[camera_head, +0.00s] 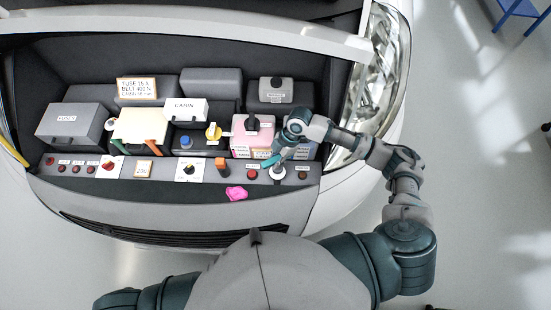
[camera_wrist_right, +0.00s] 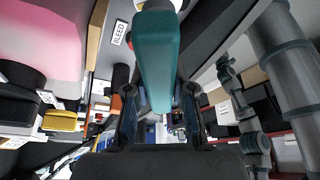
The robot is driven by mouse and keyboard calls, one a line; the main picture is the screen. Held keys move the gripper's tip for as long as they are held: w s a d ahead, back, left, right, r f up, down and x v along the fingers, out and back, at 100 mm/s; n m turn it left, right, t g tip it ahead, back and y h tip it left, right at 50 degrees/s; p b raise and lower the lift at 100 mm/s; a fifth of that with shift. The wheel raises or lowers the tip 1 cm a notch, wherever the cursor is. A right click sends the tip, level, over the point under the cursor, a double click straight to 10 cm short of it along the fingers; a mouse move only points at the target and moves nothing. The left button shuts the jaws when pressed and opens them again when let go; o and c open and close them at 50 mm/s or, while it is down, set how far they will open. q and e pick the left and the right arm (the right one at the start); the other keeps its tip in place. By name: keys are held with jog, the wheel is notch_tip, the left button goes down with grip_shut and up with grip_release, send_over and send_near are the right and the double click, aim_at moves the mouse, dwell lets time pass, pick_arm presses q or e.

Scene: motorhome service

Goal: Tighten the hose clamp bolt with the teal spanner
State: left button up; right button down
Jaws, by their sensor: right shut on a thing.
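The teal spanner (camera_head: 270,161) is in my right gripper (camera_head: 279,153), above the front ledge of the engine bay. In the right wrist view the spanner (camera_wrist_right: 157,58) runs up from between the two fingers (camera_wrist_right: 159,118), which close on it from both sides. Its far end meets a pale round part (camera_wrist_right: 158,5) at the top edge. In the head view a round pale fitting (camera_head: 278,171) sits on the ledge just below the spanner. I cannot tell for sure that this is the hose clamp bolt, or whether the spanner's jaw is around it. My left gripper is out of view.
A pink box (camera_head: 251,137) with a black cap stands just left of my right gripper. A red button (camera_head: 252,174) and an orange block (camera_head: 222,167) sit left of the fitting. A pink cloth-like piece (camera_head: 236,193) lies on the front edge. The headlight (camera_head: 378,75) is at the right.

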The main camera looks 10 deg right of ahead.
jog(key=shift+d, duration=0.1)
jog(key=shift+f, duration=0.1)
jog(key=shift+a+f, duration=0.2)
jog(key=shift+a, duration=0.1)
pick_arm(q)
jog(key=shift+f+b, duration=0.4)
pick_arm(e)
jog(key=shift+f, duration=0.4)
jog(key=shift+d+r+p, duration=0.2)
jog(key=shift+r+p, duration=0.2)
jog(key=shift+p, duration=0.15)
jog(key=shift+r+p, duration=0.25)
jog(key=shift+p, duration=0.05)
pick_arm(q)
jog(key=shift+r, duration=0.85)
pick_arm(e)
jog(key=shift+a, duration=0.2)
